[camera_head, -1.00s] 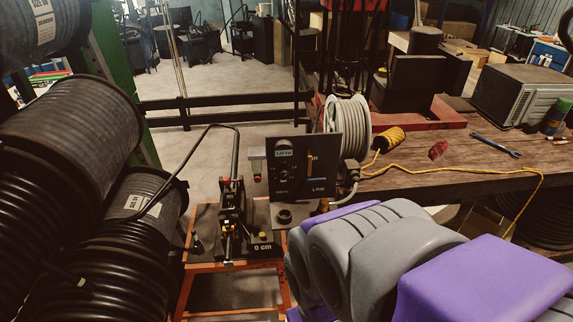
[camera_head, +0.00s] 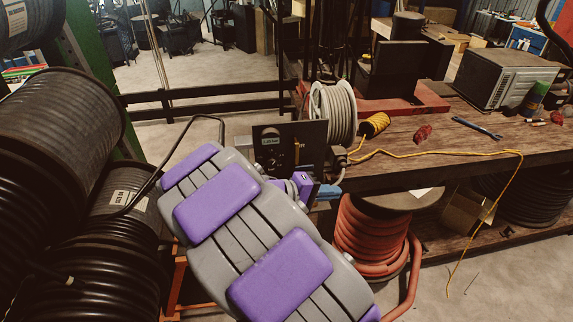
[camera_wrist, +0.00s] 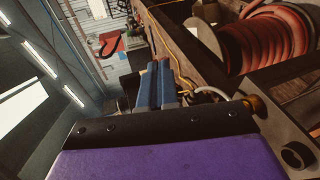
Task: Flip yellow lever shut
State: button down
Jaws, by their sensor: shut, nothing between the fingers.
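The crimper's dark control panel (camera_head: 290,146) stands at the centre of the head view. My gripper (camera_head: 328,192) is at the panel's lower right, beside the grey hose. Its blue fingers are together and empty. In the wrist view my gripper's fingers (camera_wrist: 155,72) point away, closed. A brass knob (camera_wrist: 257,104) on a grey block is right of them in that view. My arm hides the crimper stand's lower part.
A wooden bench (camera_head: 440,145) lies to the right, with a cable reel (camera_head: 333,112), yellow cord (camera_head: 440,153) and a wrench (camera_head: 477,127) on it. Black hose spools (camera_head: 70,130) crowd the left. A red hose reel (camera_head: 370,238) stands under the bench.

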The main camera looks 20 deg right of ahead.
jog(key=w+a+f+n+t+h, duration=0.1)
jog(key=w+a+f+n+t, duration=0.15)
jog(key=w, duration=0.35)
jog(key=w+a+f+n+t+h, duration=0.1)
jog(key=w+a+t, duration=0.15)
jog(key=w, duration=0.35)
jog(key=n+t, duration=0.3)
jog(key=t, duration=0.2)
send_near(296, 150)
jog(key=shift+y, duration=0.4)
jog(key=a+f, duration=0.3)
jog(key=a, duration=0.1)
jog(key=shift+s+f, duration=0.15)
jog(key=shift+f, duration=0.2)
jog(key=b+x, duration=0.1)
jog(key=x, duration=0.9)
jog(key=shift+d+b, duration=0.2)
jog(key=shift+b, duration=0.1)
jog(key=shift+a+f, duration=0.15)
jog(key=shift+a, duration=0.1)
